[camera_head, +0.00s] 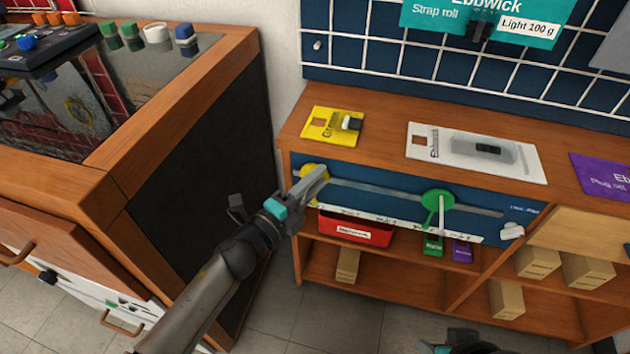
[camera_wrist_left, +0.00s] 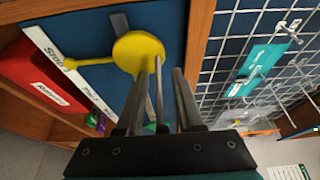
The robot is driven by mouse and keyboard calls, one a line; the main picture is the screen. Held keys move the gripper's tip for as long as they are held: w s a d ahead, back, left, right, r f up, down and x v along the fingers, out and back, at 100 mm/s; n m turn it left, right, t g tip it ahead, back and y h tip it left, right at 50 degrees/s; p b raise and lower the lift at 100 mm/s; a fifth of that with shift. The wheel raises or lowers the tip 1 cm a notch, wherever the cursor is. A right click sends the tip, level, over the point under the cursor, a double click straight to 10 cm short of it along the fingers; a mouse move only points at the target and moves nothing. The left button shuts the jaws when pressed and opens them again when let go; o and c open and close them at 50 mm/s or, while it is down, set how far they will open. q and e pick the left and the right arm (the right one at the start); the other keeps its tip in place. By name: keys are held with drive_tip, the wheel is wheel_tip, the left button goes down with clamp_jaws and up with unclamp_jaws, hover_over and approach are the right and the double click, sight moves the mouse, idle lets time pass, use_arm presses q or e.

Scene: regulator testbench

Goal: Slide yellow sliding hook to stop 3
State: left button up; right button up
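The yellow sliding hook (camera_head: 314,171) sits at the left end of the slot in the blue panel (camera_head: 385,203). In the left wrist view its round yellow disc (camera_wrist_left: 138,50) shows whole at the top, with a thin arm pointing left. My left gripper (camera_head: 318,178) is in front of the disc and hides part of it in the head view. My right gripper (camera_head: 466,343) barely shows at the bottom edge.
A green hook (camera_head: 437,203) sits farther right on the panel, with a white knob (camera_head: 512,231) near its right end. A labelled white strip (camera_head: 372,222) runs below the slot. A red bin (camera_head: 356,230) is underneath. The wooden bench (camera_head: 185,115) stands close on the left.

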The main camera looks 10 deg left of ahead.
use_arm(q)
clamp_jaws()
